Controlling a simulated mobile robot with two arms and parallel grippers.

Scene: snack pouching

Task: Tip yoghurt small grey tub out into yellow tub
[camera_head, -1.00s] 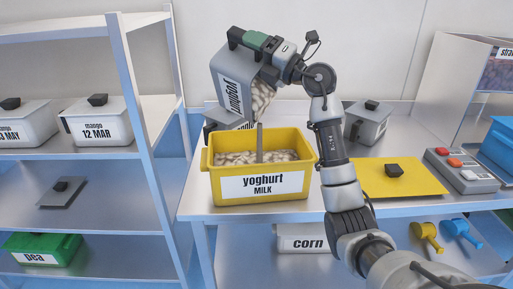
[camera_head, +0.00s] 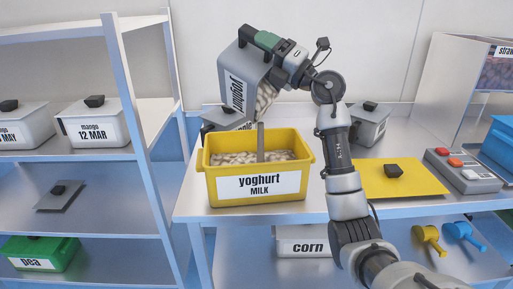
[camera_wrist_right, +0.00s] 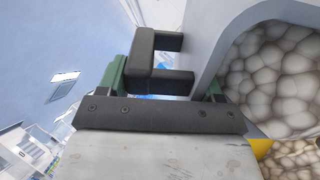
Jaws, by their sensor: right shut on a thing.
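The small grey tub (camera_head: 238,82), labelled yoghurt, is held tilted in the air above the yellow tub, its mouth facing down and to the right. Pale lumpy contents (camera_head: 266,97) show at its mouth, and a thin stream runs down below it. The yellow tub (camera_head: 220,190), labelled yoghurt MILK, stands upright on the table with pale lumpy contents inside. My right gripper (camera_head: 262,42) is shut on the grey tub's dark handle (camera_wrist_right: 160,62); the wrist view also shows the lumps in the tub. My left gripper is not in view.
A yellow lid (camera_head: 375,182) with a black knob lies right of the yellow tub, beside a grey button box (camera_head: 462,172). Grey containers stand behind the yellow tub. A shelf with mango tubs (camera_head: 97,130) is at left. Yellow and blue scoops (camera_head: 428,236) lie below.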

